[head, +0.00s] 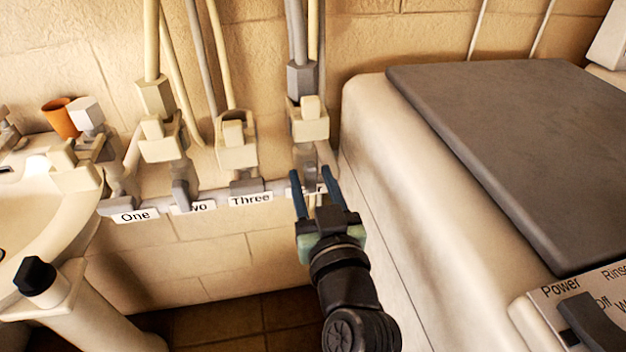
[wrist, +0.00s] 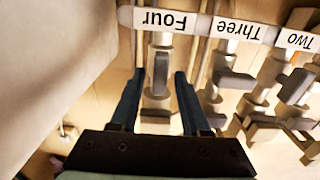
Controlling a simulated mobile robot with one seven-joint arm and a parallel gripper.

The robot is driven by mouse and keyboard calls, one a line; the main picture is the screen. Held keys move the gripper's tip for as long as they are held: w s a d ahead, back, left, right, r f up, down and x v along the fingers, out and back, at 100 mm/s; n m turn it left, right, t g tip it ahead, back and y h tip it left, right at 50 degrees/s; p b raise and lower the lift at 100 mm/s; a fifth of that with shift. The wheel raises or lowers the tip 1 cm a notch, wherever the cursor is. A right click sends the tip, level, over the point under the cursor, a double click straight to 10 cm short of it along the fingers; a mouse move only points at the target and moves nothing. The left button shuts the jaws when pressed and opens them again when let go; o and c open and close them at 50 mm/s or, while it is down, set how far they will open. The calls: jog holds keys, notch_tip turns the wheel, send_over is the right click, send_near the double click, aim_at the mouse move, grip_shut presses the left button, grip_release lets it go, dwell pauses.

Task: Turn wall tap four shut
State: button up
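Wall tap four (head: 308,122) is the rightmost tap on the wall in the head view, a cream body on a grey pipe fitting. Its lower part is partly hidden behind my gripper. In the wrist view, its grey lever (wrist: 160,73) lies in line with the tap body, below the "Four" label (wrist: 167,20). My gripper (head: 311,173) is open, its two blue fingers pointing at the tap. In the wrist view the fingers (wrist: 160,76) stand on either side of the lever with gaps. I cannot tell whether the lever is deep between them. In the head view the label is mostly covered.
Taps three (head: 237,146), two (head: 162,138) and one (head: 78,165) stand to the left on the same rail. A washbasin (head: 35,205) is at far left with an orange cup (head: 60,120). A washing machine (head: 430,170) with a grey lid stands close on the right.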

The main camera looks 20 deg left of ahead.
grip_shut()
jog(key=shift+m, duration=0.3)
jog(key=m+p, duration=0.2)
jog(key=m, duration=0.1)
jog(key=shift+d, duration=0.1)
jog(key=m+p, duration=0.2)
jog(key=m, duration=0.4)
jog(key=shift+w+d, duration=0.1)
jog(key=m+p, duration=0.2)
jog(key=m, duration=0.2)
jog(key=shift+f+p, duration=0.1)
jog(key=shift+p, duration=0.25)
jog(key=shift+f+m+p, duration=0.15)
jog(key=shift+m+p, duration=0.7)
jog(key=shift+m, duration=1.25)
